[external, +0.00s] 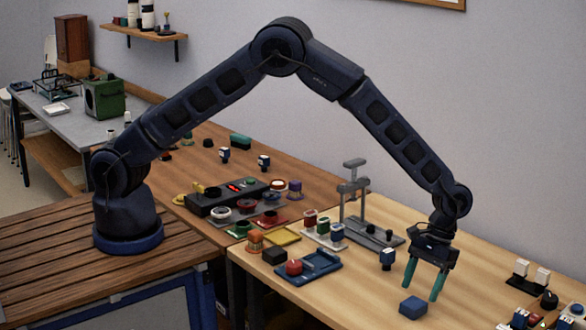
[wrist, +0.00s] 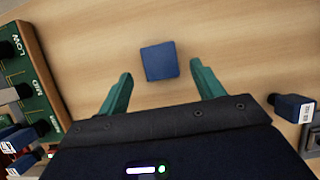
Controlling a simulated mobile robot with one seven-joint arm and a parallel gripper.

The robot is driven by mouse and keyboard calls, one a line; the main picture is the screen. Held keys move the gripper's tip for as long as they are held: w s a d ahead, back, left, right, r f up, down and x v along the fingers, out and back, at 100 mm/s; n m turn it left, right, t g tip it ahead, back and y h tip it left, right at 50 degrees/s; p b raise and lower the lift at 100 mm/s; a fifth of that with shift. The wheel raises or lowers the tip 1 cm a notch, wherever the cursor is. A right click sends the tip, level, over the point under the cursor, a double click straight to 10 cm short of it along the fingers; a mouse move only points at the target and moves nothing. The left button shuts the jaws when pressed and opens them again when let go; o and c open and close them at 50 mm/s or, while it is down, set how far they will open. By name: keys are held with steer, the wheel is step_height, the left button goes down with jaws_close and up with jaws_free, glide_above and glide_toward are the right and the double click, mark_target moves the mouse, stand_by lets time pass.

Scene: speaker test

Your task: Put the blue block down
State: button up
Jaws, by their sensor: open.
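The blue block (external: 413,307) lies on the light wooden table, near its front edge in the external view. In the wrist view the blue block (wrist: 159,61) sits alone on bare wood, ahead of and between the two green fingertips. My gripper (external: 423,289) is open above the table, its fingers pointing down close to the block. In the wrist view the fingers of my gripper (wrist: 158,80) are spread wide apart with nothing between them touching either finger.
A dark blue bottle-like piece with a white label (external: 387,259) stands left of my gripper. A blue tray (external: 318,267) with a red round piece lies further left. A grey press stand (external: 352,200) rises behind. White-topped switches (external: 531,274) are at the right. Wood around the block is clear.

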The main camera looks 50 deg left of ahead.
steer(key=v, duration=0.8)
steer(key=w+a+r+t+h, duration=0.1)
steer(key=w+a+r, duration=0.2)
steer(key=a+r, duration=0.55)
steer(key=w+a+r+t, duration=0.1)
steer(key=w+a+r, duration=0.3)
steer(key=a+r, duration=0.45)
steer(key=s+a+r+t, duration=0.1)
steer(key=a+r, duration=0.2)
steer(key=a, duration=0.3)
steer(key=s+a+r+h, duration=0.1)
steer(key=a+r, duration=0.3)
steer(key=a, duration=0.3)
steer(key=a+r+t, duration=0.1)
steer(key=a+r, duration=0.2)
steer(key=a, duration=0.3)
steer(key=s+a+r+t, duration=0.1)
steer(key=s+a+r, duration=0.3)
steer(key=a, duration=0.5)
steer(key=s+a+r+t, duration=0.1)
steer(key=s+a, duration=0.6)
steer(key=a, duration=0.2)
steer(key=s+a+f+t+y, duration=0.2)
steer(key=s+a+t, duration=0.1)
steer(key=s+a, duration=0.8)
steer(key=s, duration=0.3)
steer(key=shift+s+a+f, duration=0.3)
steer(key=shift+s+a, duration=0.05)
